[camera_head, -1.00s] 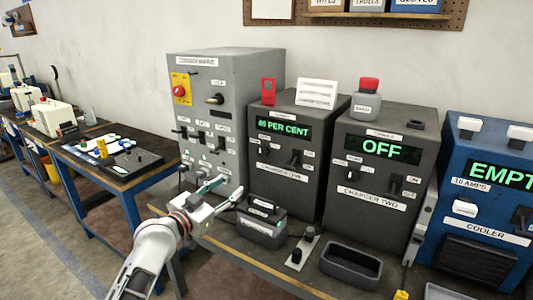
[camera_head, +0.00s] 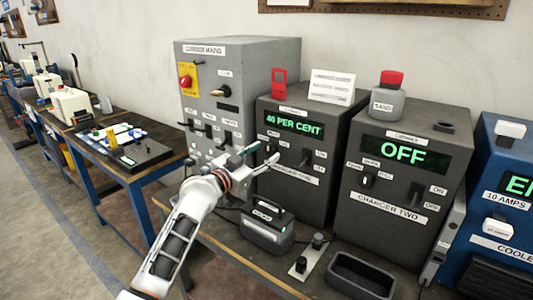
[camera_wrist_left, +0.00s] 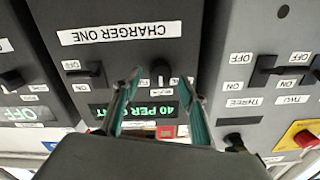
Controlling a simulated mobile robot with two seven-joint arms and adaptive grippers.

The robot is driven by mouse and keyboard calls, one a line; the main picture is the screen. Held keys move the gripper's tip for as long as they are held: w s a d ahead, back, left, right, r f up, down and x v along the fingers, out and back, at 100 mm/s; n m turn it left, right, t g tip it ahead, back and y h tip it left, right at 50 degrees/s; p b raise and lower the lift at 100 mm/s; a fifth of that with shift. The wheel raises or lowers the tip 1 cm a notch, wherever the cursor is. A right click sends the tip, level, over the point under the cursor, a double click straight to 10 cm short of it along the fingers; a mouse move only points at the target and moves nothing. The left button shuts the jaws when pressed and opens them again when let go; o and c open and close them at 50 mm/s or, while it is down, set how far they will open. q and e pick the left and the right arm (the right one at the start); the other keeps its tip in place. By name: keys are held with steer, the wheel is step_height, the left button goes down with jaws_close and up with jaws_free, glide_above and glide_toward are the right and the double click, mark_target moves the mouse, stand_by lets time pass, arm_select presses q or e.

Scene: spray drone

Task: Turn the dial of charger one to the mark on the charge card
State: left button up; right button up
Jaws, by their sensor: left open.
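Charger one (camera_head: 322,198) is a dark grey box with a green display reading 40 PER CENT (camera_head: 294,124). Its small black dial (camera_wrist_left: 160,69) shows upside down in the left wrist view, below the CHARGER ONE label. My left gripper (camera_head: 264,155) is open in front of charger one's face. In the left wrist view, its two fingertips (camera_wrist_left: 161,77) stand on either side of the dial; I cannot tell whether they touch it. A white card (camera_head: 333,86) with printed lines stands on top of charger one; its text is too small to read. My right gripper is not in view.
Charger two (camera_head: 385,222), reading OFF, stands to the right, with a blue cooler (camera_head: 490,180) beyond. The grey mains cabinet (camera_head: 245,65) is close on the left. A battery-like case (camera_head: 267,230) and an empty tray (camera_head: 360,275) are below on the bench.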

arm_select(q)
steer(key=shift+w+d, duration=0.4)
steer(key=shift+w, duration=0.2)
steer(key=shift+w+d, duration=0.15)
steer(key=c, duration=1.1)
steer(key=n+p, duration=0.2)
steer(key=n, duration=0.3)
steer(key=shift+n, duration=0.3)
steer(key=n+p, duration=0.1)
steer(key=n, duration=0.2)
steer(key=shift+w+n, duration=0.1)
steer(key=shift+n, duration=0.5)
steer(key=shift+p, duration=0.3)
